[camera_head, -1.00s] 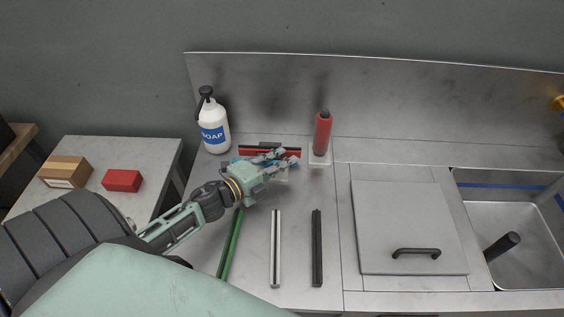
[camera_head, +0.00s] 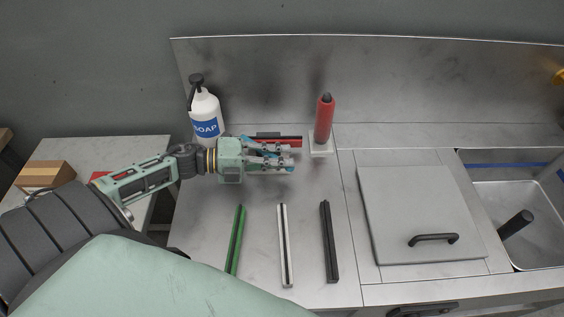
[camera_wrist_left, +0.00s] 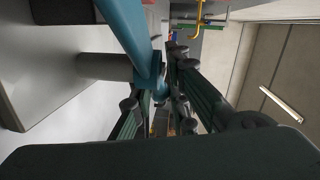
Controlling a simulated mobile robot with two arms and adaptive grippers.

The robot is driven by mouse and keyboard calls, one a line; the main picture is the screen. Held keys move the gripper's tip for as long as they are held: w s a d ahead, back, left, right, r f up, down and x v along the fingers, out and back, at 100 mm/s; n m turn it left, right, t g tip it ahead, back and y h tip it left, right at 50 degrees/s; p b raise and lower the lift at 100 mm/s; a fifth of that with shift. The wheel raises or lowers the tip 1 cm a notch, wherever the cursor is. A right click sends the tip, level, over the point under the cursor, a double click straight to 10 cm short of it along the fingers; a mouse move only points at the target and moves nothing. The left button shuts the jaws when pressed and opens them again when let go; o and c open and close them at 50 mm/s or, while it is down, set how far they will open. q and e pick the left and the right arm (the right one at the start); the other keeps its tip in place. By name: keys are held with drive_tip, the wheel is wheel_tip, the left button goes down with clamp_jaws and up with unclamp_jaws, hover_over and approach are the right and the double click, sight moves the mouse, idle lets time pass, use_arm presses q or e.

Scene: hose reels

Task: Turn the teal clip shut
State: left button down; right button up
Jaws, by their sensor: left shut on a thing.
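My left gripper (camera_head: 288,157) is low over the back of the steel counter, its fingers pointing right. It is shut on the teal clip (camera_wrist_left: 128,32). In the left wrist view the clip is a long flat teal bar running from the top edge down to the fingers (camera_wrist_left: 163,95). In the head view the fingers hide most of the clip, so I cannot tell how far it is turned. A red and dark strip (camera_head: 290,140) lies just behind the gripper. My right gripper is not in view.
A soap bottle (camera_head: 207,113) stands left of the gripper, and a red bottle (camera_head: 324,119) stands on a pale base at its right. Green (camera_head: 236,240), white (camera_head: 285,245) and black (camera_head: 329,241) bars lie in front. A lidded panel (camera_head: 418,215) and sink (camera_head: 510,215) are at right.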

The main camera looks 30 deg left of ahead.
use_arm(q)
drive_tip(key=m+g+b, duration=0.1)
drive_tip(key=s+f+m+g+h+b, duration=0.1)
drive_tip(key=b, duration=0.1)
drive_tip(key=m+g+h+b, duration=0.1)
drive_tip(key=g+b, duration=0.1)
drive_tip(key=shift+s+a+f, duration=0.15)
drive_tip(key=shift+s+f, duration=0.1)
drive_tip(key=shift+f, duration=0.05)
drive_tip(key=shift+s+r+m+g+h+b, duration=0.15)
drive_tip(key=shift+m+g+h+b, duration=0.3)
drive_tip(key=shift+b, duration=0.35)
drive_tip(key=shift+r+m+g, duration=0.15)
drive_tip(key=shift+m+g, duration=0.1)
drive_tip(key=shift+g, duration=0.1)
drive_tip(key=c, duration=1.8)
unclamp_jaws()
drive_tip(key=shift+r, duration=0.1)
drive_tip(key=shift+r, duration=0.15)
